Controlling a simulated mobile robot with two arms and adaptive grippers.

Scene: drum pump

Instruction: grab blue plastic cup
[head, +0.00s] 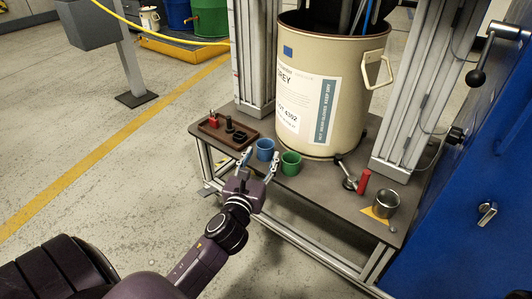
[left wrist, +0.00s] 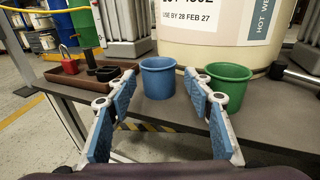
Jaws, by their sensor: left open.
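The blue plastic cup (head: 265,149) stands upright on the grey table, near its front edge. In the left wrist view the blue cup (left wrist: 158,77) is ahead, seen between my two fingers. My left gripper (head: 260,164) is open and empty, just in front of the cup; it also shows in the left wrist view (left wrist: 160,98). I see no contact between fingers and cup. A green cup (head: 290,163) stands close on the right; in the left wrist view it is partly behind the right finger (left wrist: 232,85). My right gripper is not in view.
A brown tray (head: 217,138) with small dark parts and a red padlock lies left of the cup. A large cream drum (head: 345,100) stands behind. A red cylinder (head: 363,181), a metal tool (head: 346,174) and a steel mug (head: 385,204) are at the right.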

